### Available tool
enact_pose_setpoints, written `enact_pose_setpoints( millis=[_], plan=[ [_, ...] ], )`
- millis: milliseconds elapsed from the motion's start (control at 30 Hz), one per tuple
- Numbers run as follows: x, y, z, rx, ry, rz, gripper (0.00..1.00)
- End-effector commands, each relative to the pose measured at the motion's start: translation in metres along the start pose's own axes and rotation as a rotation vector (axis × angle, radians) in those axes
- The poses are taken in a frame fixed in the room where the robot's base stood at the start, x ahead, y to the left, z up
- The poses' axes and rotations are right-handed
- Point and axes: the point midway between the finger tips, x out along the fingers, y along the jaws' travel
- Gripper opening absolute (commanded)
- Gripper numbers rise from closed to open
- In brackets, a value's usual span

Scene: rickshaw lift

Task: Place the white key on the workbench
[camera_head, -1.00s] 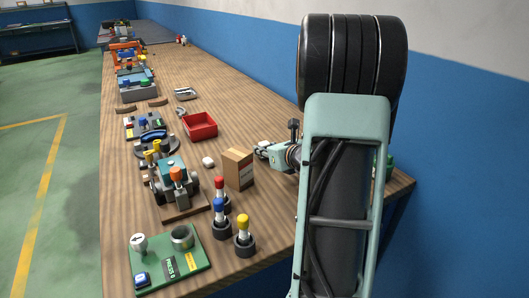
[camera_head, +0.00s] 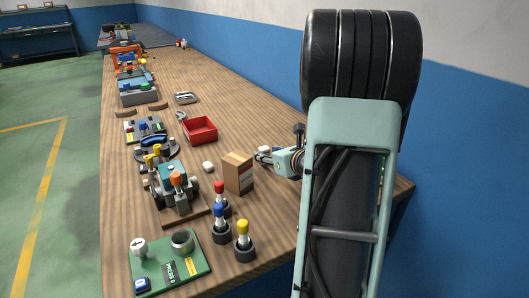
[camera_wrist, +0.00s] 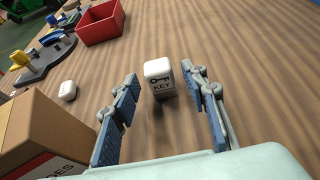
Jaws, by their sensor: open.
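In the head view my gripper (camera_head: 268,156) is low over the bench (camera_head: 260,118), right of the cardboard box. The key (camera_head: 264,150) shows only as a small white patch at the fingertips there. The gripper is open.
A cardboard box (camera_head: 238,173) stands close left of my gripper. A small white block (camera_head: 208,166) and a red bin (camera_head: 200,130) lie beyond it. Knobbed fixtures (camera_head: 172,188) line the left side. Bare bench lies behind the key.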

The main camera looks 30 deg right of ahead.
Motion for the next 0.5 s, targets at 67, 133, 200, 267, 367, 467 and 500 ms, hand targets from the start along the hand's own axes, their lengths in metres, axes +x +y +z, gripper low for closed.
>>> enact_pose_setpoints(
  millis=[67,133,200,267,367,467,500],
  plan=[
    [-0.021,-0.001,0.003,0.0,-0.001,-0.004,0.41],
    [-0.036,-0.001,0.003,0.0,-0.002,-0.004,0.41],
    [-0.051,-0.001,0.003,0.0,-0.001,-0.004,0.41],
    [-0.063,-0.001,0.002,0.0,-0.001,-0.003,0.41],
    [-0.078,-0.001,0.002,0.0,-0.001,-0.002,0.41],
    [-0.088,-0.001,0.001,-0.001,-0.001,-0.001,0.41],
    [-0.09,0.0,0.001,0.0,-0.001,-0.001,0.41]
  ],
)
